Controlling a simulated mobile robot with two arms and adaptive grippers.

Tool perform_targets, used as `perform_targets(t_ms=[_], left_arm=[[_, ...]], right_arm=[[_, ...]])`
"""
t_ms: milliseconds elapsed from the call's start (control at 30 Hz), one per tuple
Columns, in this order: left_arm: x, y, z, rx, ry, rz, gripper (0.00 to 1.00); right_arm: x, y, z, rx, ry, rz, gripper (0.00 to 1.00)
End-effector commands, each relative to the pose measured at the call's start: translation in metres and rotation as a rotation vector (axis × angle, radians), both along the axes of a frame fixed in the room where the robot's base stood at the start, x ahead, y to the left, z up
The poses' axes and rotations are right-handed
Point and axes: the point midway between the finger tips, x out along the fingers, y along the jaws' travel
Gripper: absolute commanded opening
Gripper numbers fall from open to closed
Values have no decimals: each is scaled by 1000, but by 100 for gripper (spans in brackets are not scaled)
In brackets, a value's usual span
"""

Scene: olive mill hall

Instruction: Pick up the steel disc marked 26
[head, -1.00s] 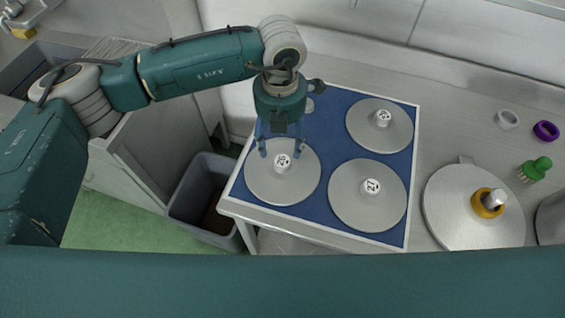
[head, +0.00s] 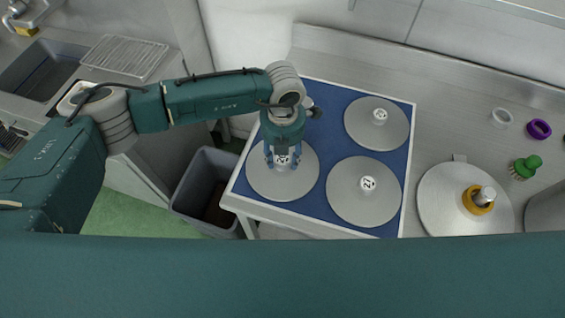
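Three steel discs with white numbered knobs lie on a blue mat (head: 318,187). The front left disc (head: 262,185) is under my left gripper (head: 284,160). The gripper points down, its blue fingers apart on either side of that disc's knob (head: 282,160); I cannot tell whether they touch it. The knob's number is partly covered and too small to read for sure. The front right disc (head: 350,205) has a mark that looks like 27. The back right disc (head: 365,137) has a mark I cannot read. My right gripper is out of view.
A grey bin (head: 205,180) stands on the floor left of the table.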

Motion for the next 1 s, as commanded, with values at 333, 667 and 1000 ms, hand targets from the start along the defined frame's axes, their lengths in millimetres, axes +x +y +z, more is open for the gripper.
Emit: perform_targets(t_ms=[333,667,1000], left_arm=[[1,0,1,-1,-2,0,0],[1,-1,13,-4,-4,-1,0],[2,-1,86,-4,-9,-2,0]], right_arm=[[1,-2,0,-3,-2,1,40],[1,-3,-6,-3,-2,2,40],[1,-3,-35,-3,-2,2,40]])
